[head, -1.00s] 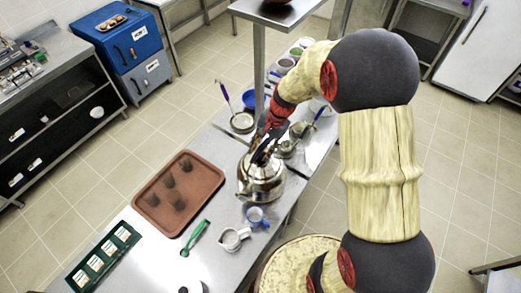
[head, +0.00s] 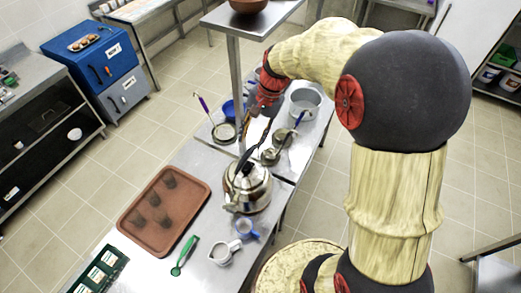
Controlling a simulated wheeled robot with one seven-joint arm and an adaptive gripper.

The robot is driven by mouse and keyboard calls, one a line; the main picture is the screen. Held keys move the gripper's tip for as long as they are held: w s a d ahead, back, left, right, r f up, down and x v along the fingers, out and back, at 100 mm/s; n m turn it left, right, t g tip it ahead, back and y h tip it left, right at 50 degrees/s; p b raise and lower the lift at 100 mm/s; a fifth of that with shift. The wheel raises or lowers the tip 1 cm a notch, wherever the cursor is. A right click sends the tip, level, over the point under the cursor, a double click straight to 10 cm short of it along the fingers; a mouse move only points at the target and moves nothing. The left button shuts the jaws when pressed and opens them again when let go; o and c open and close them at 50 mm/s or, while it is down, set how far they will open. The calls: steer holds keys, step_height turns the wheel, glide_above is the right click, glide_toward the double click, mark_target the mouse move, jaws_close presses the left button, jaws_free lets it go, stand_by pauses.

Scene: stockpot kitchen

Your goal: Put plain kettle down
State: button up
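The plain kettle (head: 247,190) is shiny metal with a black handle. It stands upright on the steel table (head: 215,165), to the right of the brown tray. My gripper (head: 256,136) is above and just behind the kettle. Its dark fingers look spread apart, and nothing shows between them. The fingertips look clear of the kettle's handle, though they lie close to it in the picture.
The brown tray (head: 130,222) holds several dark cups. A white jug (head: 223,252), a blue-white mug (head: 247,229) and a green-handled utensil (head: 185,256) lie in front. A post (head: 234,85), pots and ladles stand behind the kettle.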

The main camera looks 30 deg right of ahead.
steer(key=s+a+r+n+t+h, duration=0.1)
steer(key=s+r+n+t, duration=0.1)
steer(key=s+r+n, duration=0.2)
steer(key=s+a+r+n+t+h, duration=0.2)
steer(key=s+r+n, duration=0.3)
steer(key=s+r, duration=0.4)
steer(key=s+t, duration=0.1)
steer(key=s, duration=0.6)
steer(key=shift+a+r+n, duration=0.25)
steer(key=shift+r+n, duration=0.05)
steer(key=shift+r, duration=0.1)
steer(key=shift+f, duration=0.1)
step_height(320, 180, down, 19)
steer(key=b, duration=1.9)
steer(key=shift+o, duration=0.4)
